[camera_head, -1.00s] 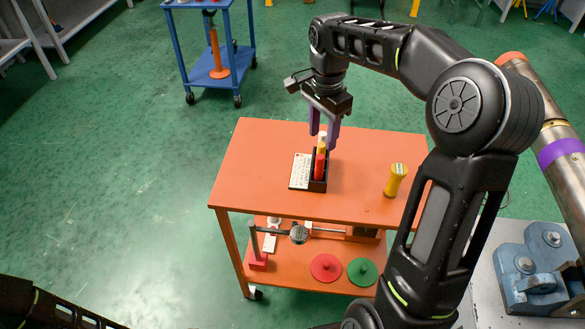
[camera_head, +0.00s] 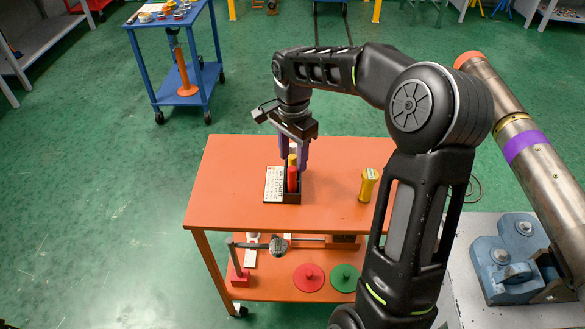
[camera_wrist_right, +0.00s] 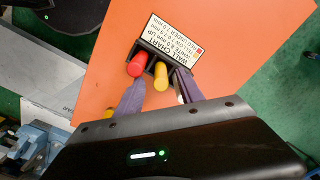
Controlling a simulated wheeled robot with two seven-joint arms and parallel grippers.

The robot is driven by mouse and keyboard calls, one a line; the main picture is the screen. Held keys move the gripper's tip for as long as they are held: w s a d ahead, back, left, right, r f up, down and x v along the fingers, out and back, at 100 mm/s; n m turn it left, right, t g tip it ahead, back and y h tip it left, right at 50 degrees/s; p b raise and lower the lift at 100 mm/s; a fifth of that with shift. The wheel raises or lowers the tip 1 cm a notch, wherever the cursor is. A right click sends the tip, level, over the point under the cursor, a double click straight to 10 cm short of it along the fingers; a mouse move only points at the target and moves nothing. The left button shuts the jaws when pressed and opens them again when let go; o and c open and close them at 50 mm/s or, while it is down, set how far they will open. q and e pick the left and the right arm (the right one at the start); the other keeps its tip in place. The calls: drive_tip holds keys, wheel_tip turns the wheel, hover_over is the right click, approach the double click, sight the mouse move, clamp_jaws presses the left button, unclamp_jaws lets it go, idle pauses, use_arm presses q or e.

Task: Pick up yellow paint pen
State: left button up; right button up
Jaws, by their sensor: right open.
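The yellow paint pen (camera_head: 292,160) stands upright in a small black holder (camera_head: 291,198) on the orange cart, behind a red pen (camera_head: 292,181). My right gripper (camera_head: 293,168) is open above the holder, pointing down, its purple fingers to either side of the yellow pen. In the wrist view the yellow pen (camera_wrist_right: 161,76) shows between the open fingers (camera_wrist_right: 160,82), with the red pen (camera_wrist_right: 137,65) beside it. A whitish pen tip (camera_wrist_right: 180,99) is partly hidden by one finger. I cannot tell whether the fingers touch the yellow pen. My left gripper is out of view.
A white printed card (camera_head: 274,184) lies beside the holder. A yellow cylinder (camera_head: 368,185) stands to the right on the orange cart (camera_head: 225,200). The lower shelf holds red (camera_head: 309,277) and green (camera_head: 344,277) discs. A blue vise (camera_head: 507,262) and large pipe are at right.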

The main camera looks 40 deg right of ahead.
wheel_tip(320, 180, down, 4)
drive_tip(key=shift+r, duration=0.1)
drive_tip(key=shift+c, duration=0.3)
idle(0.3)
clamp_jaws()
idle(0.4)
